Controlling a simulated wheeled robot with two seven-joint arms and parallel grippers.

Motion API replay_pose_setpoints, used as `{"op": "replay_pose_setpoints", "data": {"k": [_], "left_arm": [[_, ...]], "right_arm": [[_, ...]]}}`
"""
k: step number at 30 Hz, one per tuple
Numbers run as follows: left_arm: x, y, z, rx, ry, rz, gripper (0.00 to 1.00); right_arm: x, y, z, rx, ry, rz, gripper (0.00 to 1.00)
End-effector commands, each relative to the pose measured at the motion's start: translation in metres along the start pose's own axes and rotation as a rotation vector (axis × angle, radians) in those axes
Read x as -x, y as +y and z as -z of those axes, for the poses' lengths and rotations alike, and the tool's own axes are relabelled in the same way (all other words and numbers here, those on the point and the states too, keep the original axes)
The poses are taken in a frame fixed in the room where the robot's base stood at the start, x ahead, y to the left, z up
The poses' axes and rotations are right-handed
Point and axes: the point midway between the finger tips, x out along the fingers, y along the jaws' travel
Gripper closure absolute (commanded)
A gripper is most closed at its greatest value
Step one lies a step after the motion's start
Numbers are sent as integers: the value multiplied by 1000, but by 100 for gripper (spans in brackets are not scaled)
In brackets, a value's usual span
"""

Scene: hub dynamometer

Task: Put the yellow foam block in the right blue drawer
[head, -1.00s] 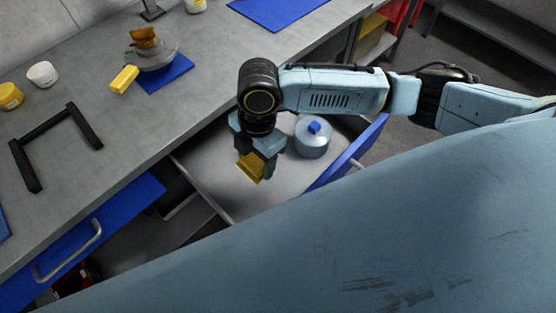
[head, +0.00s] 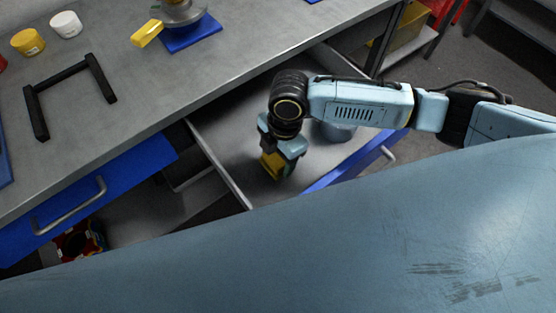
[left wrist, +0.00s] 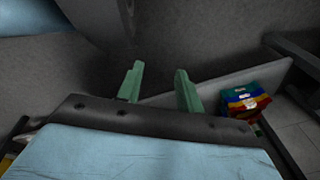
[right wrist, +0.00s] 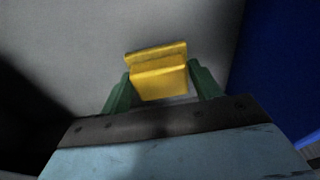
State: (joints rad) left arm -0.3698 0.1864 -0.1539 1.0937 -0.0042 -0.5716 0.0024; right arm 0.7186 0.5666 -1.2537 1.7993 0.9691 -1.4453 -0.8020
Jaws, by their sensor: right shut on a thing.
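The yellow foam block (right wrist: 160,78) is held between the green fingers of my right gripper (right wrist: 162,88). In the head view the block (head: 271,165) shows below the right gripper (head: 277,160), inside the open right blue drawer (head: 352,165), over its grey floor. I cannot tell whether the block touches the floor. The right wrist view shows the drawer's pale floor and its blue front at the right. My left gripper (left wrist: 160,88) is open and empty in the left wrist view; the head view does not show it.
A grey-blue pot (head: 333,131) stands in the right drawer, partly behind my arm. The left blue drawer (head: 90,195) is at the lower left. On the bench are a black handle frame (head: 70,92), a white jar (head: 66,24) and a yellow block (head: 147,33) beside a blue mat (head: 193,35).

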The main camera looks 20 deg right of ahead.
Motion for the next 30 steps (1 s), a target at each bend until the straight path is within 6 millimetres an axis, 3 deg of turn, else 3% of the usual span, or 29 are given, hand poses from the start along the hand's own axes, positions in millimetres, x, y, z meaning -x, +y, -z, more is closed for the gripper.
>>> {"op": "replay_pose_setpoints", "data": {"k": [6,20,21,24,30], "left_arm": [[8,-2,21,8,15,4,64],[10,-3,23,9,15,4,64],[10,-3,23,9,15,4,64],[10,-3,23,9,15,4,64],[10,-2,23,9,15,4,64]], "right_arm": [[-25,0,-3,-1,1,2,55],[-30,0,-4,1,1,0,55],[-29,0,-4,1,1,0,32],[-29,0,-4,1,1,0,19],[-29,0,-4,0,1,0,15]]}}
